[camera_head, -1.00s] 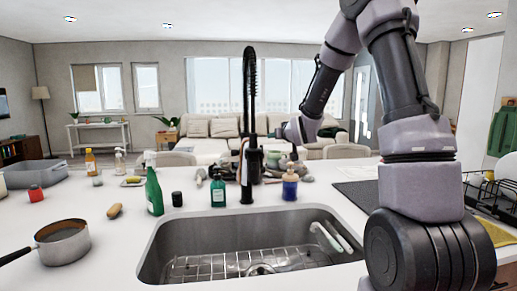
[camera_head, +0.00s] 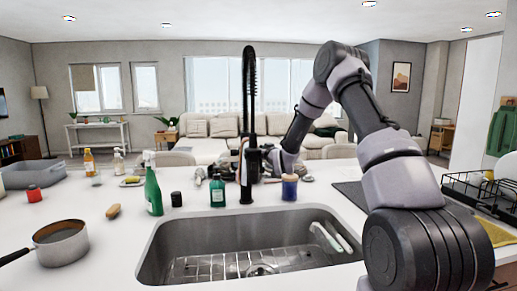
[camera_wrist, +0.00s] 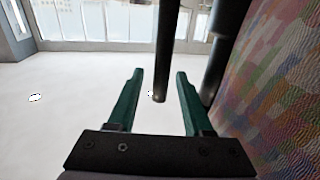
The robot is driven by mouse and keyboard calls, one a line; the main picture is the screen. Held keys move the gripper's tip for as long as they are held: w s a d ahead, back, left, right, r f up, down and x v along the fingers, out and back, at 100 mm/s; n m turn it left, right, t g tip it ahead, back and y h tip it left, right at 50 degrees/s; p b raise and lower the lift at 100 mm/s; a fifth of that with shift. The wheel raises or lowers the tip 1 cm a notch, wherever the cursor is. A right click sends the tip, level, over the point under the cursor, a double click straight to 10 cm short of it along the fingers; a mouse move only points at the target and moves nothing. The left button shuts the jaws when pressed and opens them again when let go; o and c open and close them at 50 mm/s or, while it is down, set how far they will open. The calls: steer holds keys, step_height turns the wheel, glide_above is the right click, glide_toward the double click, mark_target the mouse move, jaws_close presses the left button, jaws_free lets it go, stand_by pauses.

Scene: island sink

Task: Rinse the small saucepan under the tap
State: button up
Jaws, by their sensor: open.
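The small saucepan (camera_head: 61,243) stands upright on the counter left of the sink, its dark handle pointing left; its inside looks brownish. The tall black tap (camera_head: 248,120) stands at the sink's back edge. My gripper (camera_wrist: 159,72) is open and empty, with green fingers apart in the wrist view. A dark upright rod (camera_wrist: 163,45), probably part of the tap, shows between and beyond the fingertips; I cannot tell whether it touches them. In the head view my gripper is behind or beside the tap, largely hidden by it and by bottles.
The steel sink (camera_head: 190,238) holds a wire rack. A dish rack (camera_head: 480,192) stands at right.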

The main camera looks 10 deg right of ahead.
steer(key=shift+w+a, duration=0.25)
steer(key=shift+w, duration=0.95)
jaws_close()
stand_by(0.6)
